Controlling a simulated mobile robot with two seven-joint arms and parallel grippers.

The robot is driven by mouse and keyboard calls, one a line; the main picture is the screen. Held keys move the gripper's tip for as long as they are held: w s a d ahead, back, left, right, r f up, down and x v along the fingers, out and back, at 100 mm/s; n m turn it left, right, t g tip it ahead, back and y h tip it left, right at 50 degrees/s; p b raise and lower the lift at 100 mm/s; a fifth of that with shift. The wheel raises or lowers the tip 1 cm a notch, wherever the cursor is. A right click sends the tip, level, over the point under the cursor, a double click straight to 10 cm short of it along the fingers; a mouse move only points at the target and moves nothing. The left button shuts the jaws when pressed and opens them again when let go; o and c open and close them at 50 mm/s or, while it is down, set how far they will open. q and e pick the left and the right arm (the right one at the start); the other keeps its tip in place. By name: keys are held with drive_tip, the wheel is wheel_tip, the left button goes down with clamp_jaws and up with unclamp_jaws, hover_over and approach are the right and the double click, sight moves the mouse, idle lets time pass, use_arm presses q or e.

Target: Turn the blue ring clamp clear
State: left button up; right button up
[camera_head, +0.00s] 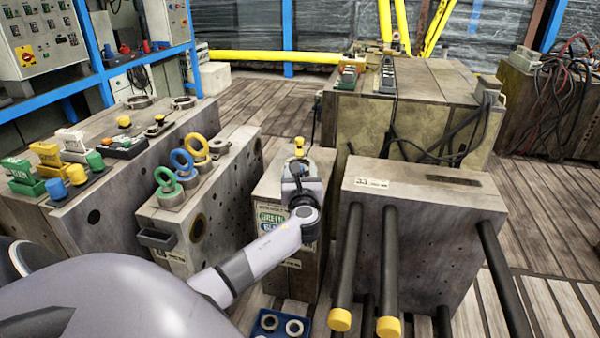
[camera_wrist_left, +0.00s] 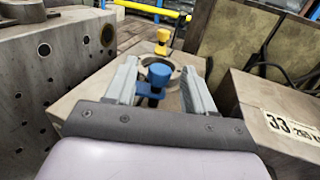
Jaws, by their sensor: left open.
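The blue ring clamp, with a round blue knob (camera_wrist_left: 159,74) on a dark stem and a blue lower part, sits on top of the narrow middle block at the near side of a metal ring (camera_wrist_left: 178,80). A yellow-knobbed clamp (camera_wrist_left: 162,36) stands at the ring's far side; its knob also shows in the head view (camera_head: 299,142). My left gripper (camera_wrist_left: 160,68) is open, with one finger either side of the blue knob and visible gaps. In the head view my left gripper (camera_head: 297,172) hides the blue clamp. My right gripper is not in view.
The middle block (camera_head: 268,190) has a label reading green and blue. Left of it, a block (camera_head: 222,185) carries green, blue and yellow eye rings. To the right stands a block marked 33 (camera_head: 425,200) with dark bars (camera_head: 385,270) protruding. Loose cables hang behind.

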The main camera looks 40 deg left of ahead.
use_arm(q)
drive_tip(key=p+v, duration=0.2)
drive_tip(key=v, duration=0.5)
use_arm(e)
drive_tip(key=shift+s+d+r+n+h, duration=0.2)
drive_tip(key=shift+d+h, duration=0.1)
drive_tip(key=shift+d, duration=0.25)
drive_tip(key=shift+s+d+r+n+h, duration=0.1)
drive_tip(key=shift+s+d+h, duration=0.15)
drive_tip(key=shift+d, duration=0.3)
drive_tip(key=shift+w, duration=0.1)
